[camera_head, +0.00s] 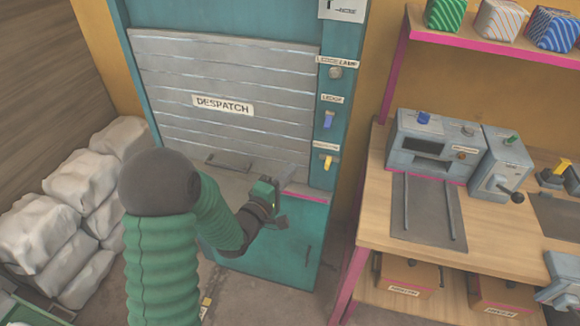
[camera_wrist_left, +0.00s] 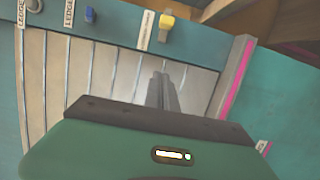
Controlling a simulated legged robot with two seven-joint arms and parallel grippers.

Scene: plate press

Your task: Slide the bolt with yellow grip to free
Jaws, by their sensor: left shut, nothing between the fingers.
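The bolt with yellow grip (camera_head: 328,161) sits on the teal right-hand frame of the despatch shutter, under a small white label, below the blue one. In the left wrist view the yellow grip (camera_wrist_left: 166,21) is at the top, beyond the fingertips. My left gripper (camera_head: 276,212) is in front of the shutter's lower right part, below and left of the yellow grip and apart from it. In the left wrist view its fingers (camera_wrist_left: 161,88) are together with nothing between them. Which end of its travel the bolt is at cannot be told. My right gripper is not in view.
A blue grip (camera_head: 328,120) and a round lamp knob (camera_head: 336,73) are above on the same frame. The shutter (camera_head: 225,90) is down, with a ledge below it. A bench (camera_head: 390,225) with machines stands to the right. Pale sacks (camera_head: 85,185) are stacked at left.

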